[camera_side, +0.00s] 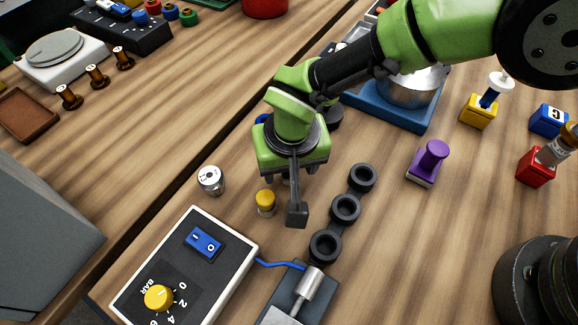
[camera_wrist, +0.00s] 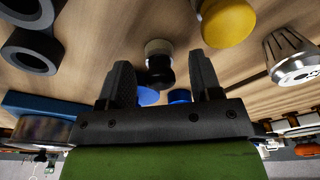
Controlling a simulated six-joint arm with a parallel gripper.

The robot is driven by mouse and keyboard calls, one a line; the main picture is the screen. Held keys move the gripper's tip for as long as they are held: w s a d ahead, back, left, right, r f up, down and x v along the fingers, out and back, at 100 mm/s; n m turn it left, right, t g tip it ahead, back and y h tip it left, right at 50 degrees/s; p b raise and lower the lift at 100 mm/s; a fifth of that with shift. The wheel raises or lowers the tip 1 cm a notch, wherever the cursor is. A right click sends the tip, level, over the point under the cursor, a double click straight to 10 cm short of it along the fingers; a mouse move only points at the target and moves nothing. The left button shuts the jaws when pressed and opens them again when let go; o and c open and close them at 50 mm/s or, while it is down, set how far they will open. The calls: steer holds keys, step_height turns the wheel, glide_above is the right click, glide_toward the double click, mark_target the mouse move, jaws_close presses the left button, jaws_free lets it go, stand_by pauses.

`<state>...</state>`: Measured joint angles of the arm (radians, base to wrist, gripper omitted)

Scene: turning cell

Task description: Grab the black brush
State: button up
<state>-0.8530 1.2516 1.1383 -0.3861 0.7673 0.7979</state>
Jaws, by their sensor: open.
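A small upright piece with a black knob and a pale band, which looks like the black brush (camera_wrist: 160,72), shows in the wrist view between the two fingers of my gripper (camera_wrist: 160,84). The fingers stand apart, one on each side of it, with gaps visible. I cannot tell how far the fingertips are from it in depth. In the side view my gripper (camera_side: 294,205) points down over the wooden bench. The black brush is hidden there behind the gripper and wrist.
A yellow-topped piece (camera_side: 265,200) and a metal collet (camera_side: 211,180) stand close left of my gripper. A row of black rings (camera_side: 345,208) lies close right. A purple-handled stamp (camera_side: 430,160) stands farther right. A control box (camera_side: 185,265) lies in front.

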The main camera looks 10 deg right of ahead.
steer(key=c, duration=1)
